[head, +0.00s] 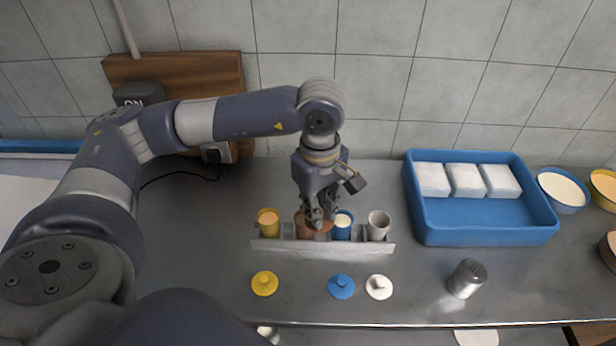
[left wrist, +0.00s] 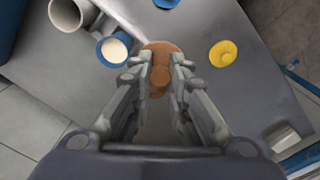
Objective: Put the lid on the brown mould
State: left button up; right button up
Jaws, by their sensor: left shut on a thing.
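A pale rack (head: 322,249) on the metal counter holds a yellow mould (head: 268,222), the brown mould (head: 306,231), a blue mould (head: 342,226) and a white mould (head: 379,226) in a row. My left gripper (head: 318,220) points down over the brown mould. In the left wrist view my left gripper (left wrist: 161,80) is shut on the knob of the round brown lid (left wrist: 160,50). The fingers partly cover the lid and mould in the head view. I cannot tell whether the lid touches the mould's rim. My right gripper is not in view.
Yellow (head: 264,284), blue (head: 341,287) and white (head: 379,287) lids lie in front of the rack. A metal shaker (head: 467,279) stands to their right. A blue tray (head: 484,236) with white blocks and some bowls (head: 563,190) are farther right. The counter left of the rack is clear.

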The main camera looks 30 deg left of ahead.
pick_arm(q)
jog(key=a+n, duration=0.1)
jog(key=n, duration=0.2)
jog(key=w+a+n+p, duration=0.1)
jog(key=n, duration=0.2)
jog(key=w+a+r+n, duration=0.1)
jog(key=a+n, duration=0.1)
jog(key=n, duration=0.1)
jog(key=shift+w+r+n+p, duration=0.1)
jog(key=shift+w+n+p, duration=0.05)
jog(key=shift+n+p, duration=0.2)
jog(key=n, duration=0.1)
jog(key=a+n, duration=0.1)
jog(key=shift+w+a+n, duration=0.15)
jog(key=shift+w+n, duration=0.05)
jog(key=shift+n, duration=0.55)
jog(key=shift+w+a+f+b, duration=0.1)
jog(key=shift+f+b, duration=0.95)
jog(key=shift+f, duration=0.55)
jog(key=shift+a+f+b, duration=0.1)
jog(key=shift+f+b, duration=0.9)
jog(key=shift+f, duration=0.6)
jog(key=shift+d, duration=0.1)
jog(key=shift+b, duration=0.3)
jog(key=shift+f+b, duration=0.15)
jog(key=shift+b, duration=0.55)
